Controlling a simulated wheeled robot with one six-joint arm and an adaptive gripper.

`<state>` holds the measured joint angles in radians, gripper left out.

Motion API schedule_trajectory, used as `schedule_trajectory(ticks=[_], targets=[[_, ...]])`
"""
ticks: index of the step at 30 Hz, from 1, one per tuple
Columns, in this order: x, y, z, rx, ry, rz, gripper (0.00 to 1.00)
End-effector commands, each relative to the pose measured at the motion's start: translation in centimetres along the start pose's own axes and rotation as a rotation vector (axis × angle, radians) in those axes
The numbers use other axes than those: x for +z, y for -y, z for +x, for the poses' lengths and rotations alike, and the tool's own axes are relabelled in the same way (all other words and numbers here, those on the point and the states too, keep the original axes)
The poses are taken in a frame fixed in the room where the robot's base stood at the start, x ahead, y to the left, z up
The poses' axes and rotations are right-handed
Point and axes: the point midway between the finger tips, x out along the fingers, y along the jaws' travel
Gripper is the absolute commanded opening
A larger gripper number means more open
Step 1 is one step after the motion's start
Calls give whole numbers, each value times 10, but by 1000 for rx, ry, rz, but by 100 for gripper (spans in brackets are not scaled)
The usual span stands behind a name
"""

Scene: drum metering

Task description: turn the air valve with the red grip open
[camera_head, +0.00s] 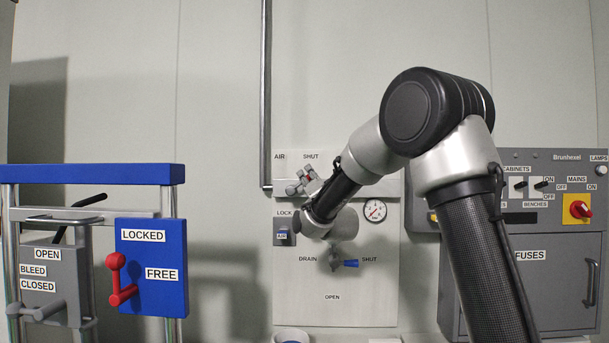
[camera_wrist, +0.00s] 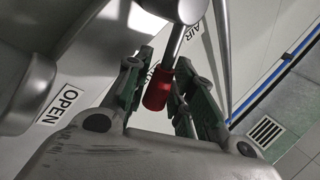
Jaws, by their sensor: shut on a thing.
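The red grip (camera_wrist: 157,91) of the air valve is a short red cylinder on a metal lever, seen in the wrist view. My gripper (camera_wrist: 162,82) has its fingers on either side of the red grip and is shut on it. In the head view my gripper (camera_head: 308,184) is at the upper left of the pale valve board, just below the AIR and SHUT labels. Only a speck of the red grip shows there, between the fingers. An OPEN label (camera_wrist: 59,105) lies at left in the wrist view. My arm hides part of the board.
Lower on the board (camera_head: 345,310) are a gauge (camera_head: 375,210), a blue-handled drain valve (camera_head: 350,263) and a lock box (camera_head: 284,232). A grey fuse cabinet (camera_head: 535,270) stands at right. A blue panel with a red lever (camera_head: 119,279) stands at left.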

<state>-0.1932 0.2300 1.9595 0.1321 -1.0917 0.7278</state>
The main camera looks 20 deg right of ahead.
Motion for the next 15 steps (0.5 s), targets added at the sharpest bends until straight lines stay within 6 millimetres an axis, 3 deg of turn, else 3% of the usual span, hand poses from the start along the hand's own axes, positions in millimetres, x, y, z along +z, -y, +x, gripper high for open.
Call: schedule_trajectory(ticks=[15], targets=[[9,-26,-18,3,-248,372,0]])
